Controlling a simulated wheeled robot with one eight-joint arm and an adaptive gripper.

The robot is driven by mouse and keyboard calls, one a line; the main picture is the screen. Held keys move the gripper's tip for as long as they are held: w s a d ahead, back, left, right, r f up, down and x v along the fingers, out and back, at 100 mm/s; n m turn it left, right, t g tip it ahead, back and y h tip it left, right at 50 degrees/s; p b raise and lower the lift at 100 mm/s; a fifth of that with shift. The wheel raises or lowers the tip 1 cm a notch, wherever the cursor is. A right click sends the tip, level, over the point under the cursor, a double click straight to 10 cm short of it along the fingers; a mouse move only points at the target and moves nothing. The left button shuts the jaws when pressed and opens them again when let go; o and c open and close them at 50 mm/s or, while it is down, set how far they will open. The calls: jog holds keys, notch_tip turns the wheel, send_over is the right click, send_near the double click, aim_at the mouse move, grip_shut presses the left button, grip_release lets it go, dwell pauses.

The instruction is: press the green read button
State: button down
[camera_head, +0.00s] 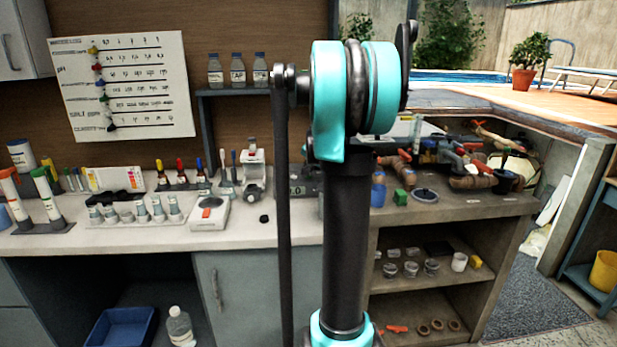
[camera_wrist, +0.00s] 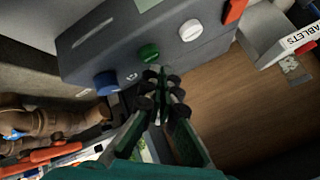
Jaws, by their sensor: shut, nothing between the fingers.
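The green button (camera_wrist: 149,53) sits on the face of a grey box-like device (camera_wrist: 110,45) in the wrist view, between a blue knob (camera_wrist: 106,83) and a white button (camera_wrist: 191,30). No lettering on the green button is legible. My gripper (camera_wrist: 160,78) is shut and empty, its dark fingertips just below the green button in the picture. Whether they touch it, I cannot tell. In the head view the device (camera_head: 298,189) is mostly hidden behind my arm, and the green button and my gripper's fingers do not show.
Brown pipe fittings (camera_wrist: 40,118) are at the left. In the head view, a white dispenser (camera_head: 254,170) and sample vials (camera_head: 140,212) stand on the bench.

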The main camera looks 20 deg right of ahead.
jog(key=shift+f, duration=0.3)
jog(key=shift+f, duration=0.4)
dwell(0.7)
dwell(0.4)
jog(key=shift+r, duration=0.85)
jog(key=shift+r, duration=2.5)
